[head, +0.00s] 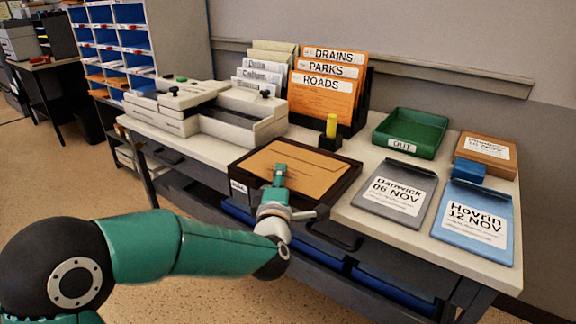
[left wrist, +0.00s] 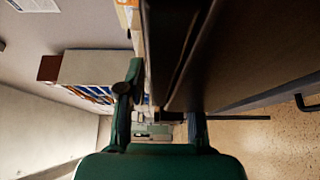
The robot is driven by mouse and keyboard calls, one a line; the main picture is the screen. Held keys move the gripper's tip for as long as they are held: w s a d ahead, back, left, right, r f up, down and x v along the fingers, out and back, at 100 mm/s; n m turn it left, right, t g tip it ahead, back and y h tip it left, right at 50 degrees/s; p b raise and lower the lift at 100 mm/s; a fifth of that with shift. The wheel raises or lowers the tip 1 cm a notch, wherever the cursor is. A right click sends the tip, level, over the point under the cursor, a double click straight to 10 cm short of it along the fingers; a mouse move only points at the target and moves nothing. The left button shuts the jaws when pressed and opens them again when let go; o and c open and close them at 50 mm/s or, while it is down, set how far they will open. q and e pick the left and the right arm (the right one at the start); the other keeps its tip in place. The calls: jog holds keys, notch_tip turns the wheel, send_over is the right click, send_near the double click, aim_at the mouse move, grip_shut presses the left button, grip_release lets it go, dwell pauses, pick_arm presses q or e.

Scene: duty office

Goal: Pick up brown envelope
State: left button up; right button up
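The brown envelope (head: 312,163) lies flat in a dark shallow tray (head: 340,188) at the front of the table in the head view. My left gripper (head: 279,173) is at the tray's front, its tip over the envelope's near part; whether it touches the envelope I cannot tell. In the left wrist view the left gripper's fingers (left wrist: 160,112) stand apart, with the dark edge of a near surface running up between and beyond them. The envelope is not clear in that view. My right gripper is not in view.
A green OUT tray (head: 441,144), a yellow-handled stamp (head: 331,127) and an orange file holder (head: 318,105) stand behind. A pale machine (head: 196,122) is at left.

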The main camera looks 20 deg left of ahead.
pick_arm(q)
jog(key=shift+a+r, duration=0.1)
jog(key=shift+c, duration=0.2)
grip_shut()
jog(key=shift+w+a+r, duration=0.1)
